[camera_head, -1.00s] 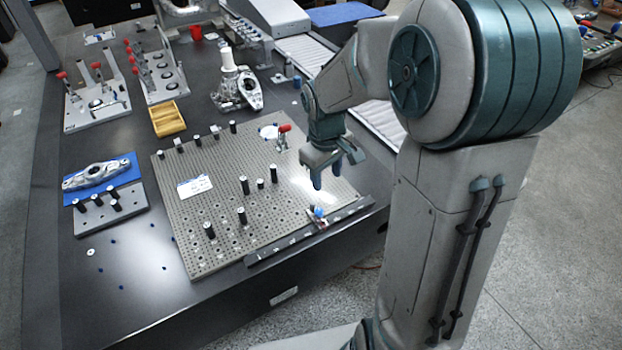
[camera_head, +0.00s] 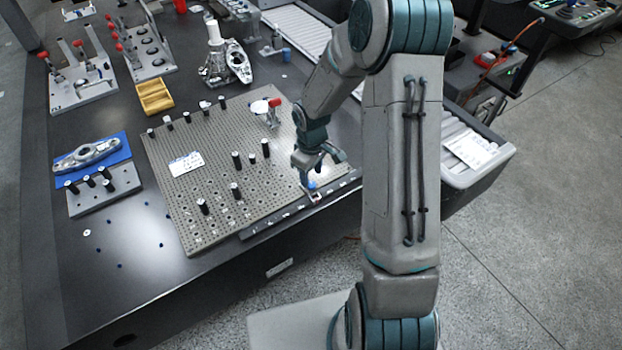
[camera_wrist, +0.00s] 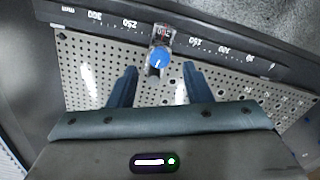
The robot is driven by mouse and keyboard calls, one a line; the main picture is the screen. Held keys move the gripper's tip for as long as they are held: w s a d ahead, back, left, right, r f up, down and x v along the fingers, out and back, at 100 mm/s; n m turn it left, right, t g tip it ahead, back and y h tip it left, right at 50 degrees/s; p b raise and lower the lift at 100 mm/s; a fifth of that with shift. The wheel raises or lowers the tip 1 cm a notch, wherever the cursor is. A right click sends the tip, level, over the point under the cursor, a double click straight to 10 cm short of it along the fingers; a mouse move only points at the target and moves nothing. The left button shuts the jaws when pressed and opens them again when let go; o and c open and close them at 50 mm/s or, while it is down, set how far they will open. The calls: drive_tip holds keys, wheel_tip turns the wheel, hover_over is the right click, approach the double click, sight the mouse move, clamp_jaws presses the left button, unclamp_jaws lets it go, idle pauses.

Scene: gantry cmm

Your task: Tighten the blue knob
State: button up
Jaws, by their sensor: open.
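The blue knob (camera_wrist: 160,57) sits on a small clamp at the edge rail of the perforated plate (camera_wrist: 230,80). In the head view the knob (camera_head: 312,186) is a small blue spot below my gripper, partly hidden by it. My gripper (camera_wrist: 158,82) is open, with one finger on each side of the knob's line in the wrist view. The fingertips appear short of the knob, and nothing is between them. In the head view my gripper (camera_head: 315,176) hangs over the plate's front right corner, close to the knob.
A numbered scale rail (camera_wrist: 215,48) runs along the plate edge. A red-handled toggle clamp (camera_head: 272,112) stands behind my gripper. Several black pins rise from the plate. A yellow tray (camera_head: 154,96) and a metal part on a blue mat (camera_head: 92,158) lie to the left.

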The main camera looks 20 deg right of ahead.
sight(311, 184)
drive_tip(key=shift+f, duration=1.7)
clamp_jaws()
